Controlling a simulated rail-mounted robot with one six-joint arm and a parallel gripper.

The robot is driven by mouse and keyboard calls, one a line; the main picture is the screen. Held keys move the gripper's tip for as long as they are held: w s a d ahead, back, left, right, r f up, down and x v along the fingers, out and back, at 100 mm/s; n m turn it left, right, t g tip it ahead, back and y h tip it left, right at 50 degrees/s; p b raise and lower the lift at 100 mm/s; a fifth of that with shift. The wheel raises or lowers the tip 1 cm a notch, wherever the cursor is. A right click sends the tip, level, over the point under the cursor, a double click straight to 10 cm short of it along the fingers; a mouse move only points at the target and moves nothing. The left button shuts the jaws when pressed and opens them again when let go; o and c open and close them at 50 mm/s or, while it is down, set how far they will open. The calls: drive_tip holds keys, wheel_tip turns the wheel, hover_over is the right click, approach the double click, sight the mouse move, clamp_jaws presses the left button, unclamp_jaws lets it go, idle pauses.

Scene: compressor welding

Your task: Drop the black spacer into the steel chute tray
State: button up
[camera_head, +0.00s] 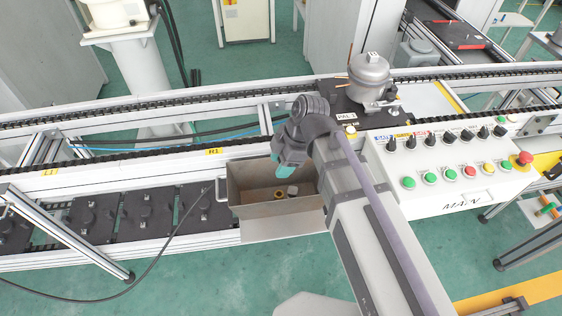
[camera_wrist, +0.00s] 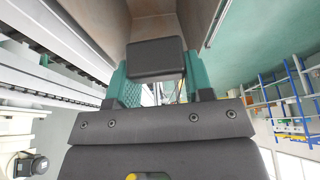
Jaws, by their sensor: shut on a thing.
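The steel chute tray (camera_head: 280,211) is an open brown-grey box on the front side of the conveyor in the head view. In the wrist view, the teal fingers of my gripper (camera_wrist: 158,82) are shut on the black spacer (camera_wrist: 156,57), a dark block with rounded corners. The tray's walls (camera_wrist: 187,20) show beyond the spacer there. The spacer is not clearly visible in the head view, hidden by my gripper.
A compressor (camera_head: 369,78) stands on a black pallet (camera_head: 338,108) behind my arm. The control panel (camera_head: 450,165) is at right. Black plates (camera_head: 147,213) line the lower conveyor at left, with a loose cable (camera_head: 160,266) nearby.

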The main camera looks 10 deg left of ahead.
drive_tip(key=o, duration=1)
drive_tip(key=shift+r, duration=0.2)
drive_tip(key=p+v, duration=1)
drive_tip(key=shift+w+d+r, duration=0.1)
drive_tip(key=shift+d+r, duration=0.05)
drive_tip(key=shift+r, duration=0.1)
